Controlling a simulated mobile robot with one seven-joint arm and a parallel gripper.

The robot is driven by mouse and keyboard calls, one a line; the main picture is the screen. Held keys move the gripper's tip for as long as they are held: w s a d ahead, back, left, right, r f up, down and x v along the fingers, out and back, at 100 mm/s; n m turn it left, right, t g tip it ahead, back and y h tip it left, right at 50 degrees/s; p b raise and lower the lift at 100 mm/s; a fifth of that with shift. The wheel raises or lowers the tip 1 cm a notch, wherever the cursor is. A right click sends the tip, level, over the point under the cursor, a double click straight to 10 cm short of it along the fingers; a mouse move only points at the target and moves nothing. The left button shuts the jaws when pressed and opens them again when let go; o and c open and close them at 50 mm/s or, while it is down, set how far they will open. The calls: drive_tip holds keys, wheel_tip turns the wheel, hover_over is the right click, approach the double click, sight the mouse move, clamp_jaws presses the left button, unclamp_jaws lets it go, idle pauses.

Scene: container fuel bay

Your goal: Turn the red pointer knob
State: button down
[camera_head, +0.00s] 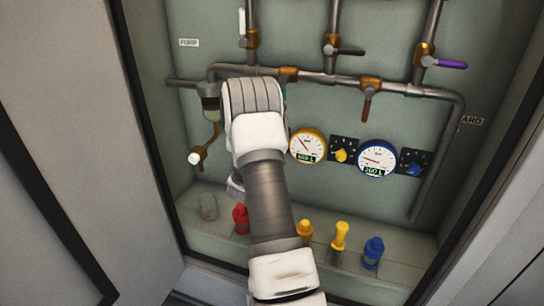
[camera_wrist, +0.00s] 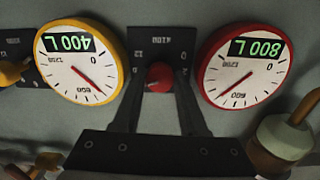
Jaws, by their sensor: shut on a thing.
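The red pointer knob (camera_wrist: 159,77) sits on a dark scale plate (camera_wrist: 160,46) in the middle of the wrist view, which shows the panel upside down. My gripper (camera_wrist: 159,80) has one dark finger on each side of the knob and is shut on it. The fingers partly cover the plate, and the pointer's exact direction is hard to read. A red-rimmed gauge (camera_wrist: 242,68) beside the plate reads 800 L. In the head view my arm hides the knob, the red gauge and my fingertips.
A yellow gauge (camera_head: 307,146) with a yellow knob (camera_head: 342,155) and a blue gauge (camera_head: 377,158) with a blue knob (camera_head: 413,169) are to the right. Pipes with lever valves (camera_head: 371,86) run above. Red (camera_head: 240,218), yellow (camera_head: 340,236) and blue (camera_head: 373,252) fittings stand on the ledge below.

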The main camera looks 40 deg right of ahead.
drive_tip(key=shift+m+b, duration=0.7)
drive_tip(key=shift+b, duration=0.7)
drive_tip(key=shift+c, duration=2.3)
unclamp_jaws()
drive_tip(key=v, duration=1.7)
drive_tip(key=shift+a, duration=0.2)
drive_tip(key=shift+s+r, duration=0.1)
